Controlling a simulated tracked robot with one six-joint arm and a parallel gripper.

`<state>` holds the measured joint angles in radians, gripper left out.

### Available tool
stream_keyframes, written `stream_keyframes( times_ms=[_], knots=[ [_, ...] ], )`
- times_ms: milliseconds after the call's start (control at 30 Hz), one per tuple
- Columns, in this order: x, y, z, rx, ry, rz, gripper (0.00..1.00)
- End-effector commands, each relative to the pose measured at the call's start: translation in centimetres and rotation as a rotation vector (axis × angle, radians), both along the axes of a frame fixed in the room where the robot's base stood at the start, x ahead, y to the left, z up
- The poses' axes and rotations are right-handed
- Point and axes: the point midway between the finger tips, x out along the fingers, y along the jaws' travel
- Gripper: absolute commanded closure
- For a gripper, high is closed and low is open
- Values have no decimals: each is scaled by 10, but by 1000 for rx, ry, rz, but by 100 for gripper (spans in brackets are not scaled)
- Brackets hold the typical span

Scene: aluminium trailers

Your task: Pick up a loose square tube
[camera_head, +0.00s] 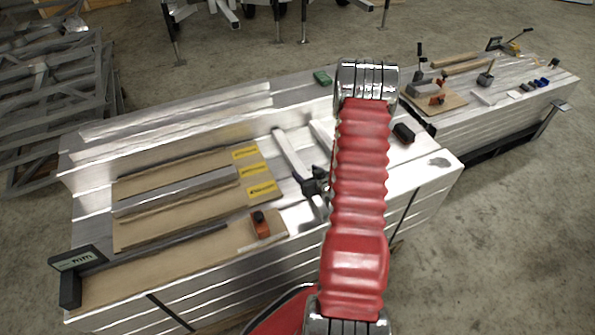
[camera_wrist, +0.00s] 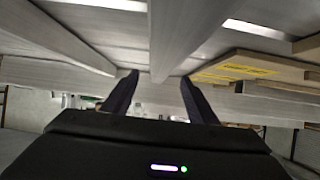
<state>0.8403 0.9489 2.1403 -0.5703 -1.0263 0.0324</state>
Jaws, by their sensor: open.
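A loose grey square tube (camera_head: 291,152) lies on the aluminium bench top, just right of the yellow-labelled boards. A second similar tube (camera_head: 321,132) lies beside it, partly hidden by my red arm. My gripper (camera_head: 314,183) is dark and small at the near end of the first tube. In the wrist view my gripper (camera_wrist: 159,77) has its two black fingers apart. A grey tube (camera_wrist: 176,35) runs in line with the gap between them, and another tube (camera_wrist: 68,38) lies to the left. Whether the tube's end is between the fingers or beyond them, I cannot tell.
Wooden boards (camera_head: 182,208) with yellow labels (camera_head: 258,189) cover the bench's left part. An orange-black tool (camera_head: 261,225) and a dark display box (camera_head: 77,262) sit near the front. A black block (camera_head: 403,133) lies right of my arm. A second bench (camera_head: 520,105) holds tools.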

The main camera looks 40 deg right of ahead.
Motion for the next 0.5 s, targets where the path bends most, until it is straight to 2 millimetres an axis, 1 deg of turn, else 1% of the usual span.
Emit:
stream_keyframes(
  times_ms=[167,400,500],
  knots=[
    [7,-1,-3,0,0,1,47],
    [35,-8,-16,-2,-1,2,47],
    [43,-10,-20,-1,-1,1,47]
  ],
)
